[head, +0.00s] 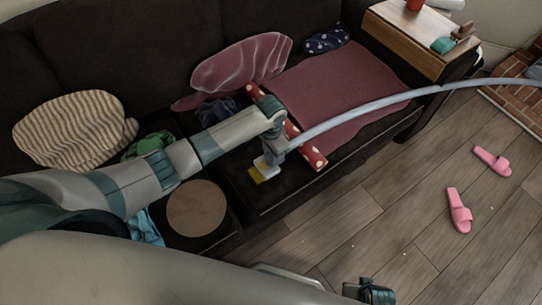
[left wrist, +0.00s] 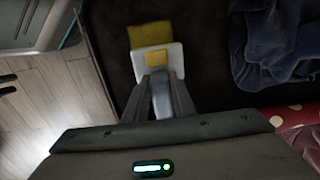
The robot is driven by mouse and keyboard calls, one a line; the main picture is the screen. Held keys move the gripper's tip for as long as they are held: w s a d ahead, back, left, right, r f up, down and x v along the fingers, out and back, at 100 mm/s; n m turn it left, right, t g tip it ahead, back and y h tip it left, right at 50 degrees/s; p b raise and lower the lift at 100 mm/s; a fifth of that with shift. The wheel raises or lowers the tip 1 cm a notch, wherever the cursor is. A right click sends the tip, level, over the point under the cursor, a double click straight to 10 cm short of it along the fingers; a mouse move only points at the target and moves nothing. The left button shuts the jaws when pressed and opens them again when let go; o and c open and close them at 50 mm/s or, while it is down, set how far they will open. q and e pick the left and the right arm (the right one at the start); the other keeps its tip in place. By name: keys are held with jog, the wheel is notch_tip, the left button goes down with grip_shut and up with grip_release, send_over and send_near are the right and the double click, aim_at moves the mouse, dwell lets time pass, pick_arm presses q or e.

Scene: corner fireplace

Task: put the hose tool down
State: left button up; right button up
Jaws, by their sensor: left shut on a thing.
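My left gripper (head: 270,158) is shut on the hose tool, over the front part of the dark sofa seat. The tool's white head with a yellow pad (head: 262,170) points down at the seat; I cannot tell whether it touches. A pale grey hose (head: 370,108) runs from the tool up and right, out of the picture. In the left wrist view the fingers (left wrist: 160,88) close on the tool, whose white plate (left wrist: 176,60) and yellow end (left wrist: 150,35) show beyond them. A dark part at the bottom edge of the head view may be my right gripper; its jaws cannot be made out.
The sofa (head: 110,40) holds a striped cushion (head: 72,130), a maroon blanket (head: 345,90), a red dotted roll (head: 312,158) and dark cloth (left wrist: 275,42). A round brown disc (head: 196,208) lies left of the tool. Pink slippers (head: 459,210) lie on the otherwise open floor at right.

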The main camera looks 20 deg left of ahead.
pick_arm(q)
jog(key=shift+f, duration=0.2)
pick_arm(e)
jog(key=shift+s, duration=0.15)
pick_arm(q)
jog(key=o, duration=1)
jog(key=shift+c, duration=0.2)
jog(key=shift+r, duration=0.5)
notch_tip(320, 180, up, 11)
jog(key=p, duration=0.1)
jog(key=shift+r, duration=0.15)
pick_arm(e)
jog(key=f, duration=0.2)
jog(key=s+f, duration=0.1)
jog(key=shift+d+f, duration=0.2)
jog(key=shift+d, duration=0.1)
